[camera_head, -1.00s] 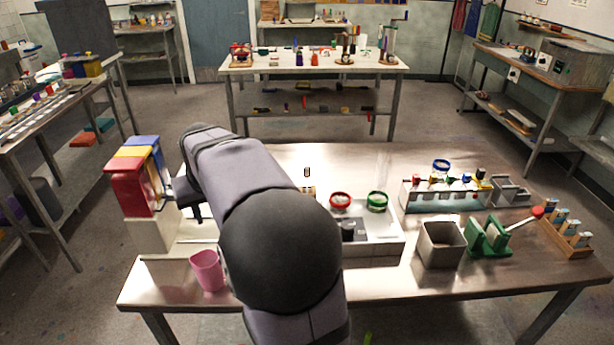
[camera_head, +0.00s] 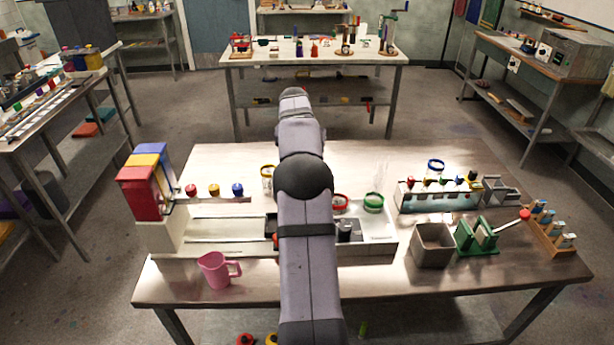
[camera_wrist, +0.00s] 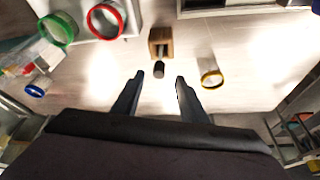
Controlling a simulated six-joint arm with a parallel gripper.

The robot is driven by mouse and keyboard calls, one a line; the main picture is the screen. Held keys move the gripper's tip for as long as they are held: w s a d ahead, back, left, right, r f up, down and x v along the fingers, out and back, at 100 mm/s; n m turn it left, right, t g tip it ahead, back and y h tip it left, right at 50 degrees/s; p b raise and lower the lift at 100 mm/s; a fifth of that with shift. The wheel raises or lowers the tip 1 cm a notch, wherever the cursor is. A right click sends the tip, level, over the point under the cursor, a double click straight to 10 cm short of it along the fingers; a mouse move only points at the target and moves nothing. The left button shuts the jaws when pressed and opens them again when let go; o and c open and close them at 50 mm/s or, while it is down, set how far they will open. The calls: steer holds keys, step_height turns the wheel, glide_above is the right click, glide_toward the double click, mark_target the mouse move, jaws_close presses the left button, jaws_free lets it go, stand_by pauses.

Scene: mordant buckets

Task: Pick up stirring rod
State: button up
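In the wrist view a small wooden block (camera_wrist: 160,36) stands on the table. A thin upright piece with a dark rounded end (camera_wrist: 159,69) stands at it, seen nearly end-on; I take this to be the stirring rod. My gripper (camera_wrist: 160,77) is open, with one dark finger on each side of the dark end. Nothing is seen clasped, and I cannot tell how far the fingertips are from it in depth. In the head view my arm hides the block, the rod and the gripper.
A yellow-rimmed glass (camera_wrist: 211,78) stands right of the gripper in the wrist view. Red-rimmed (camera_wrist: 106,20) and green-rimmed (camera_wrist: 60,28) glasses are at upper left, a blue-rimmed one (camera_wrist: 36,88) at left. A pink jug (camera_head: 215,269) stands at the table's front left.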

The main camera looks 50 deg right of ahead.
steer(key=shift+p+x, duration=2)
steer(key=shift+x, duration=1.65)
steer(key=shift+s+a, duration=0.1)
steer(key=shift+s, duration=0.1)
jaws_close()
